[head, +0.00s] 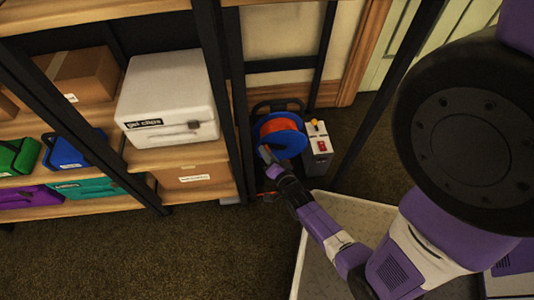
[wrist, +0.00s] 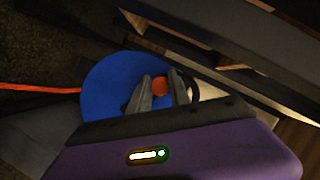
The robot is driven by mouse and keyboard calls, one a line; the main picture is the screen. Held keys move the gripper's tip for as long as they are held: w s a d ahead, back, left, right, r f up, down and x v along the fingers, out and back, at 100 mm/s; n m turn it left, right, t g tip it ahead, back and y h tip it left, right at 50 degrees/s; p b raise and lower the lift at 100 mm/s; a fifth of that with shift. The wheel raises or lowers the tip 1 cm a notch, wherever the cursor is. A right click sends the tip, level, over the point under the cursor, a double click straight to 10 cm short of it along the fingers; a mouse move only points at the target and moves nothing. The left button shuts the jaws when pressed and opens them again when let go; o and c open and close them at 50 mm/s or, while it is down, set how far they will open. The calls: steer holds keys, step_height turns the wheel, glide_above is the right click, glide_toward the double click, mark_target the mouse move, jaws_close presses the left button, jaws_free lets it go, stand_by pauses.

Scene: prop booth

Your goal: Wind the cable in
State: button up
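The cable reel is a blue drum (head: 290,143) with orange-red cable (head: 275,126) wound on it, in a dark frame on the floor beside the shelving. In the wrist view its blue disc (wrist: 105,82) fills the middle, and a stretch of orange cable (wrist: 40,89) runs off to the left. My gripper (head: 267,155) reaches the drum's left front side. In the wrist view its grey fingers (wrist: 160,84) stand close on either side of a round orange knob (wrist: 160,88) on the disc and appear closed on it. The fingers' exact contact is hard to see.
A grey box (head: 319,150) with a red switch and a yellow knob stands right of the reel. Shelving with a white case (head: 168,95) and a cardboard box (head: 195,176) is close on the left. Dark posts flank the reel. Brown carpet (head: 130,255) is open at lower left.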

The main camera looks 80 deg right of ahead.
jaws_close()
stand_by(1.1)
